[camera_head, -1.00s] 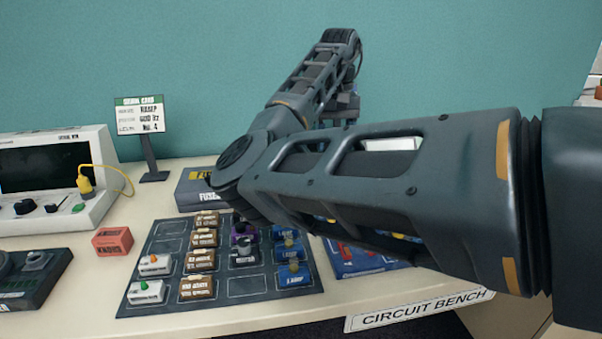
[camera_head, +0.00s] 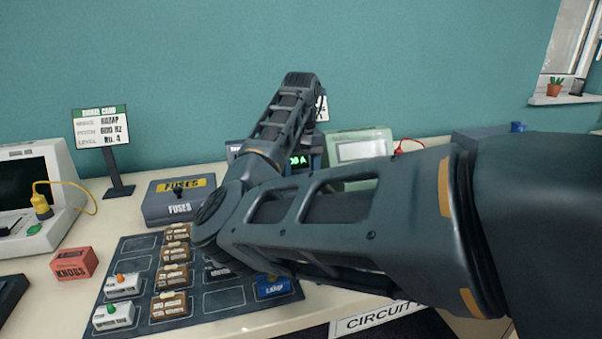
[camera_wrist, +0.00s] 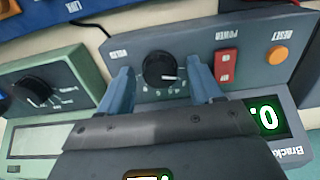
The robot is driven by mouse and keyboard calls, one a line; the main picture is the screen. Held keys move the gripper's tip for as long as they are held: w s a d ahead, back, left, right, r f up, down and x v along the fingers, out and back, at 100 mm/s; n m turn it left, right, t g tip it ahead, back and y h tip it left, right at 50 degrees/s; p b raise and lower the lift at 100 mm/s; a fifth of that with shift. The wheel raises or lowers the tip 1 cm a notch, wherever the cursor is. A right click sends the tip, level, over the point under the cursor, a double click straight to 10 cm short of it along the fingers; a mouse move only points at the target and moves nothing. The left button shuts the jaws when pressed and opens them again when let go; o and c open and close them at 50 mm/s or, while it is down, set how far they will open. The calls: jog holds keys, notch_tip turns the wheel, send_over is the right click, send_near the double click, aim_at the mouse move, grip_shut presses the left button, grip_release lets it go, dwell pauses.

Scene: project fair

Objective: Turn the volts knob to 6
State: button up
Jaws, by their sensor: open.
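The volts knob (camera_wrist: 160,70) is a round black dial with a pale pointer mark, on a grey panel lettered VOLTS in the wrist view. The pointer points to the right in that picture. My gripper (camera_wrist: 159,78) is open, with one blue-grey finger on each side of the knob; I cannot tell whether they touch it. The scale numbers around the knob are too small to read. A green-lit display (camera_wrist: 267,117) on the same unit shows only partly. In the head view my arm hides the knob and gripper.
On the panel, a red POWER switch (camera_wrist: 227,68) and an orange RESET button (camera_wrist: 277,54) sit right of the knob. A green unit with a dark dial (camera_wrist: 38,92) stands close at left. In the head view, a fuse box (camera_head: 180,198) and component board (camera_head: 222,298) lie near my arm.

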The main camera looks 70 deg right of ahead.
jog(key=c, duration=1.1)
jog(key=shift+o, duration=0.2)
jog(key=shift+r+p, duration=0.1)
jog(key=shift+p, duration=0.3)
jog(key=m+p, duration=0.3)
jog(key=m, duration=0.1)
jog(key=shift+r, duration=0.1)
jog(key=m+p, duration=0.3)
jog(key=m, duration=0.1)
jog(key=shift+m, duration=0.3)
jog(key=m+p, duration=0.1)
jog(key=m, duration=0.3)
jog(key=shift+p, duration=0.4)
jog(key=shift+f+m+p, duration=0.2)
jog(key=shift+m+p, duration=0.2)
jog(key=shift+m, duration=2.1)
